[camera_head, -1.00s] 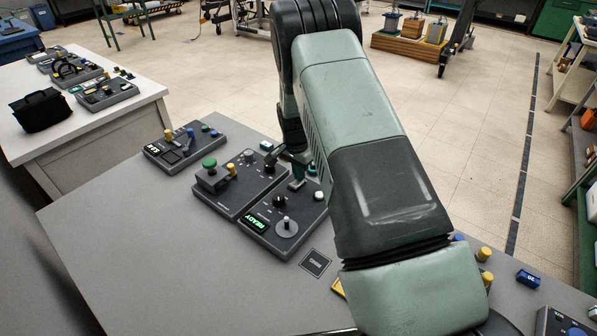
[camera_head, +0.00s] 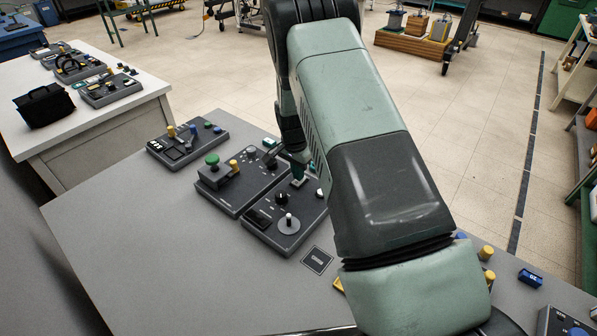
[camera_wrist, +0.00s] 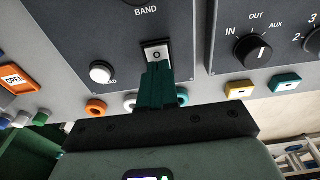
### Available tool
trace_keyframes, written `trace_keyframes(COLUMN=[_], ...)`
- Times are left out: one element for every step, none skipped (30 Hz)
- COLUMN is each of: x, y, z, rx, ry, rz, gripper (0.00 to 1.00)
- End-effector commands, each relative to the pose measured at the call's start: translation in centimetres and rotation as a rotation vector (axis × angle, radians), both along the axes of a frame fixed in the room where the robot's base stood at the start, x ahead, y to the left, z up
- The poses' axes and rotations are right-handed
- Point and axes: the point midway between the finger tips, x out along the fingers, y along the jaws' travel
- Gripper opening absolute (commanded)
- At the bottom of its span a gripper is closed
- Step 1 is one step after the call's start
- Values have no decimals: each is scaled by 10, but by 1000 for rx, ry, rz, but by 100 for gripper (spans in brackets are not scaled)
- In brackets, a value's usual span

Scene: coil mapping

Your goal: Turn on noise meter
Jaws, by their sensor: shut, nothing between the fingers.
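A dark grey console (camera_head: 262,236) with a display (camera_head: 259,217), a black knob (camera_head: 281,198) and a grey dial (camera_head: 289,226) lies near the table's middle; I take it as the noise meter, though no name is readable. Its display is dark. Contact is unclear. In the head view the fingertips (camera_head: 299,182) are partly behind my arm.
A second console (camera_head: 236,182) with a green knob sits directly beside it, and another (camera_head: 186,142) lies farther left. A square marker (camera_head: 317,260) lies in front. The grey table (camera_head: 150,245) is clear at the front left.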

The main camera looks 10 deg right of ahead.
Motion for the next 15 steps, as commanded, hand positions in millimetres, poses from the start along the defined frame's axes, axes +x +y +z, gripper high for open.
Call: trace_keyframes(x=[0,0,0,-1,-2,-2,-3,-4,-5,-6,-7,-8,-9,-9,-10], y=[1,1,2,2,3,4,5,6,7,8,8,9,10,10,11], z=[4,7,12,17,22,30,37,44,53,61,68,77,84,90,98], rx=[0,0,0,0,0,1,1,1,1,1,1,1,1,1,0], ry=[-1,-1,-3,-3,-3,-5,-4,-4,-5,-4,-3,-5,-5,-3,-4], rz=[0,0,0,0,0,0,0,1,1,1,1,1,1,1,1], gripper=[0,0,0,0,0,0,0,0,0,0,0,0,0,0,0])
